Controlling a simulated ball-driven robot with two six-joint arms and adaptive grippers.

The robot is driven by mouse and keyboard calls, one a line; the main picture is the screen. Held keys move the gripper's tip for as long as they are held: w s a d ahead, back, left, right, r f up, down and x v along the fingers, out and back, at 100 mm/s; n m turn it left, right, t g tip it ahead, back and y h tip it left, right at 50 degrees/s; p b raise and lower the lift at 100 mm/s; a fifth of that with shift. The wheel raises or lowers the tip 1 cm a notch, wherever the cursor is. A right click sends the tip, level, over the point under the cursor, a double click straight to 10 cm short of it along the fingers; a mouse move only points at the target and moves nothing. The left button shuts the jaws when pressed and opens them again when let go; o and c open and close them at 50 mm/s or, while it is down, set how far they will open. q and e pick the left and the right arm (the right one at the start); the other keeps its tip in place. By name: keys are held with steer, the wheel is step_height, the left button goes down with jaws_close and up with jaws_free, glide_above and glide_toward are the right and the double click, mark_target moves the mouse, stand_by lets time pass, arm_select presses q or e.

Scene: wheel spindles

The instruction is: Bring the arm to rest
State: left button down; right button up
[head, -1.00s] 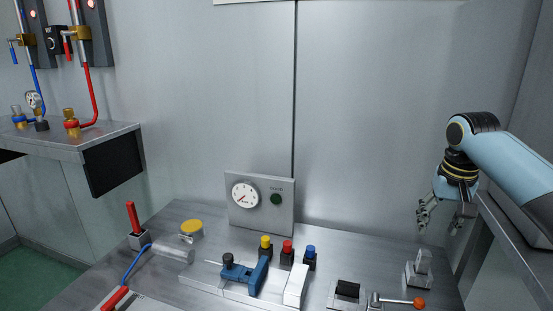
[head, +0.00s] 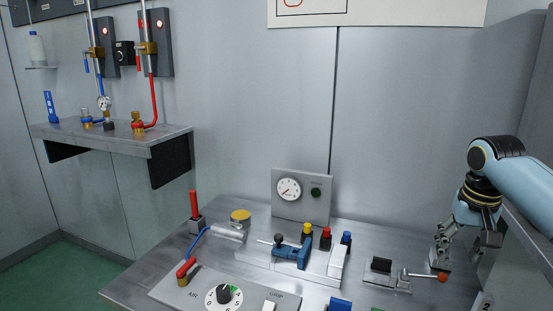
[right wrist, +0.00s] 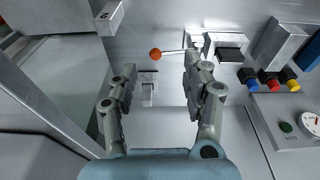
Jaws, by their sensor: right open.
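My right gripper (head: 460,250) hangs at the right of the bench in the head view, on its light blue arm. Its fingers are apart and empty. In the right wrist view the open fingers of the right gripper (right wrist: 160,92) frame a small grey bracket (right wrist: 147,92) on the bench below. In the head view this bracket (head: 440,264) is partly hidden behind the fingers. My left gripper is not in view.
The metal bench (head: 140,284) carries an orange-knobbed lever (head: 442,277), a blue clamp (head: 291,254), a gauge panel (head: 301,198) and a control panel (head: 190,291). A wall shelf (head: 120,137) holds valves at left.

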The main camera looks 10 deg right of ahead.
steer(key=s+a+f+n, duration=0.4)
steer(key=s+a+f, duration=0.2)
steer(key=s+a, duration=0.55)
steer(key=s+a+r+n+t, duration=0.1)
steer(key=s+a+r, duration=0.15)
steer(key=s, duration=0.55)
steer(key=s+a+r+n+t, duration=0.1)
steer(key=s+a+r, duration=0.15)
steer(key=s, duration=0.55)
steer(key=s+d+f+g+b, duration=0.1)
steer(key=d+f, duration=0.1)
steer(key=f, duration=1.1)
steer(key=s+d+f, duration=0.1)
steer(key=f, duration=1.3)
arm_select(q)
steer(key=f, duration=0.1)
steer(key=b, duration=0.1)
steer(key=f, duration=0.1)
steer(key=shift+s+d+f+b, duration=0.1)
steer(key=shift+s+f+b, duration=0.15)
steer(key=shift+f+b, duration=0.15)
arm_select(e)
steer(key=s+d+f+g, duration=0.1)
steer(key=s+f, duration=1.6)
steer(key=s, duration=0.1)
steer(key=shift+f+g, duration=0.3)
steer(key=shift+f, duration=0.1)
steer(key=shift+s, duration=0.1)
